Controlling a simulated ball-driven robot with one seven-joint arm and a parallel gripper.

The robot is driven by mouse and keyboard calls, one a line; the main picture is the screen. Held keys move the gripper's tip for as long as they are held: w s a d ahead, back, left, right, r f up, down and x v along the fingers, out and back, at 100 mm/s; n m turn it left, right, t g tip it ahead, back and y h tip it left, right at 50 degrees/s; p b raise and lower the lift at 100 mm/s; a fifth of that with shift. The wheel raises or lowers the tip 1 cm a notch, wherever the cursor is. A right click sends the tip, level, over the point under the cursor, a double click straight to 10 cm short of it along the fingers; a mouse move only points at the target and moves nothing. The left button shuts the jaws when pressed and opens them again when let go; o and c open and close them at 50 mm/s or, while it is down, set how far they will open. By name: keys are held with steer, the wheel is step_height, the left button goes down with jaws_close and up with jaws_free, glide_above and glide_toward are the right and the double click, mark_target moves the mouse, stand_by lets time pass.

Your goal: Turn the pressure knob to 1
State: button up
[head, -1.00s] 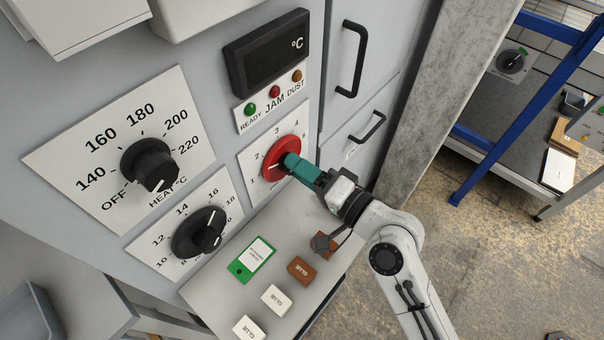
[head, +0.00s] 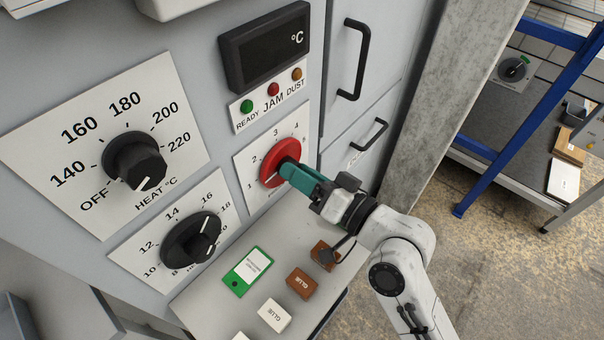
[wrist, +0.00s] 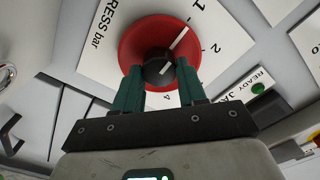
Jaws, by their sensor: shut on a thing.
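The pressure knob (head: 272,172) is a red disc with a black grip in its middle, on a white dial plate marked 1 to 4. It also shows in the wrist view (wrist: 130,48). Its white line points close to the 1 side of the scale; I cannot tell whether it is exactly on the mark. My gripper (head: 286,166) has teal fingers closed on the black grip, one on each side, as the wrist view shows (wrist: 160,80). The fingers hide part of the knob and dial in the head view.
A heat knob (head: 135,160) and another black dial knob (head: 190,238) are left of the pressure knob. Door handles (head: 356,60) stick out at upper right.

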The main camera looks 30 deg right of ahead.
steer(key=o, duration=1.1)
steer(key=shift+c, duration=0.2)
steer(key=p+v, duration=0.1)
steer(key=v, duration=0.9)
steer(key=shift+s, duration=0.35)
steer(key=shift+d, duration=0.2)
